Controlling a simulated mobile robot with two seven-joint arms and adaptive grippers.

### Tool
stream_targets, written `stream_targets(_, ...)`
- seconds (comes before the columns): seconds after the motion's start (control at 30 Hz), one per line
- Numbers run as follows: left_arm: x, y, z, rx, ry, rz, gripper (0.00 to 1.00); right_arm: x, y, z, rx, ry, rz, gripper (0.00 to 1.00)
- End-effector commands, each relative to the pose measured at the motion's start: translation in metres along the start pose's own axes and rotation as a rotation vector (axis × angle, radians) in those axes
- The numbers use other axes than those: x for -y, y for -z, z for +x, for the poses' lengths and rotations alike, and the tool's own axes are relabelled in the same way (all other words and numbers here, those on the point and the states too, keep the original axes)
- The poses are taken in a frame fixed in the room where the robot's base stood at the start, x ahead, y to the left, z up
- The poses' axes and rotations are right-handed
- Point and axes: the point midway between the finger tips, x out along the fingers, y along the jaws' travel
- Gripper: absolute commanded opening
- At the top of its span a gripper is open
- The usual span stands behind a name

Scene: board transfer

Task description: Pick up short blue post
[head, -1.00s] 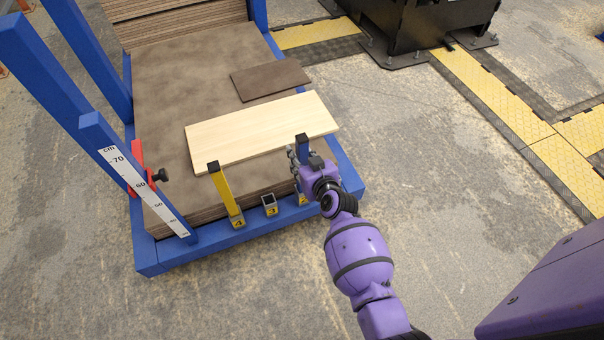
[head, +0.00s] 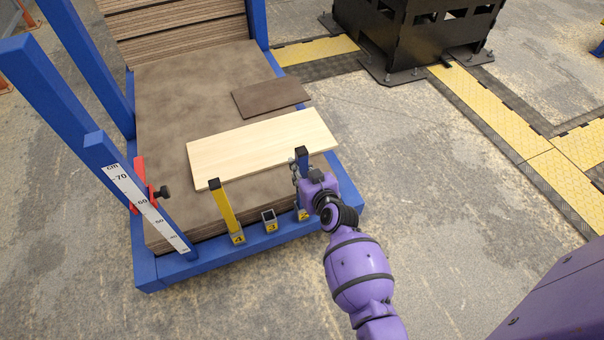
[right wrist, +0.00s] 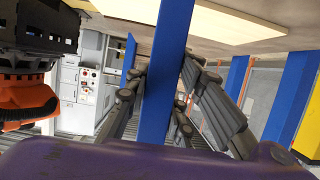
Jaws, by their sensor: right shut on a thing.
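The short blue post (head: 302,159) with a black cap stands upright at the front right of the blue rack, at a yellow socket partly hidden by my right arm. My right gripper (head: 299,175) is at this post, just below its cap. In the right wrist view the blue post (right wrist: 172,50) runs between the fingers of my right gripper (right wrist: 163,105), which are shut on it from both sides. My left gripper is not in view.
A yellow post (head: 224,208) stands in socket 4, and socket 3 (head: 269,222) is empty. A pale board (head: 262,145) and a smaller brown board (head: 270,97) lie on the brown stack. A ruler upright (head: 145,205) stands at left.

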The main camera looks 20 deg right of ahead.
Motion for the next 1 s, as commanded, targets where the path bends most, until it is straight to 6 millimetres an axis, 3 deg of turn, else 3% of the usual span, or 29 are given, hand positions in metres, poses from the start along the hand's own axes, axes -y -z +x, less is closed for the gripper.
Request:
stream_targets(0.03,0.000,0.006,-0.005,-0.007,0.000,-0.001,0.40,-0.001,0.014,-0.004,-0.008,-0.002,-0.001,0.00)
stream_targets(0.2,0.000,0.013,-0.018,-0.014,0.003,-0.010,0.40,-0.001,0.045,-0.017,-0.010,-0.003,-0.001,0.00)
stream_targets(0.63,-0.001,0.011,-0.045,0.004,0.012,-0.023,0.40,-0.001,0.124,-0.050,-0.009,-0.002,-0.002,0.00)
stream_targets(0.8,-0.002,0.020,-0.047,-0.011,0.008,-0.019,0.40,0.000,0.142,-0.058,-0.005,-0.001,-0.001,0.00)
stream_targets(1.0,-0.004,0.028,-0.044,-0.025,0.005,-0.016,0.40,0.000,0.149,-0.061,-0.004,-0.001,0.000,0.00)
